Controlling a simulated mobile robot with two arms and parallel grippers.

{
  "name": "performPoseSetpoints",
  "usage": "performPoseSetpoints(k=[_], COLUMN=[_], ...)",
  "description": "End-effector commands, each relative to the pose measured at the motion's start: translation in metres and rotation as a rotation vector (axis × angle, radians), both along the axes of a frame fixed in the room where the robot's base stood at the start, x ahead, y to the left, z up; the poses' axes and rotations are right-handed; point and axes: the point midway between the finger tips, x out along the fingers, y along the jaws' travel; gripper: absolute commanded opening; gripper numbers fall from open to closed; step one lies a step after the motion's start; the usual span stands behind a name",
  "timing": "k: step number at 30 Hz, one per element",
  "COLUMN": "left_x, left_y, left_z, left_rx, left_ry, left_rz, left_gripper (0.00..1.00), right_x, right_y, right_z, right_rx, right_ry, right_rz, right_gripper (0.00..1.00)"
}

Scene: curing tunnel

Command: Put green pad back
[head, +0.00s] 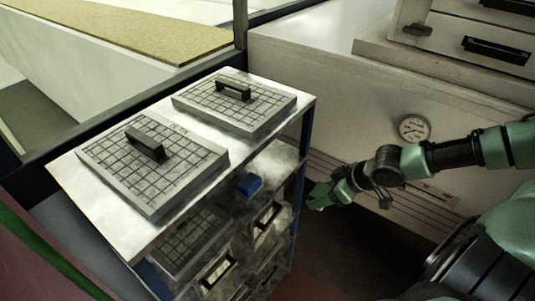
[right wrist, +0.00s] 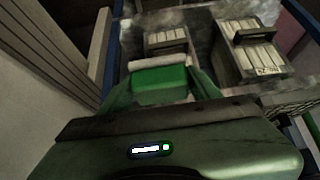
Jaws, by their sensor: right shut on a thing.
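The green pad (right wrist: 160,84) shows in the right wrist view, between the two fingers of my right gripper (right wrist: 162,90). The gripper is shut on it. The pad is a bright green block with a pale strip along its far edge. In the head view my right gripper (head: 325,194) is to the right of the metal rack (head: 190,222), beside its open shelf level. The pad cannot be told apart from the green fingers there. My left gripper is not in view.
Two gridded plates with dark handles, a left one (head: 180,178) and a right one (head: 262,108), lie on the rack top. A round gauge (head: 414,128) is on the pale wall behind my right arm.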

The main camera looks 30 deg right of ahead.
Motion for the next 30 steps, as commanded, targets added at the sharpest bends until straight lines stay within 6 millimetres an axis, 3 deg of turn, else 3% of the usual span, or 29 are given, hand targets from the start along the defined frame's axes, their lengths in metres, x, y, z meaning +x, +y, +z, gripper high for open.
performPoseSetpoints(k=[3, 10, 30], left_x=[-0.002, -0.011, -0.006], left_y=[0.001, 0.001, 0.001], left_z=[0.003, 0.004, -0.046], left_rx=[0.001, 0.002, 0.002], left_ry=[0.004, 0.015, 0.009], left_rz=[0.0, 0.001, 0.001], left_gripper=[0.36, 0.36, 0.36], right_x=[0.006, 0.013, 0.066], right_y=[-0.017, -0.031, -0.011], right_z=[0.009, 0.018, 0.018], right_rx=[-0.002, 0.002, 0.011], right_ry=[0.002, -0.002, -0.01], right_rz=[-0.008, -0.01, -0.015], right_gripper=[0.19, 0.19, 0.19])
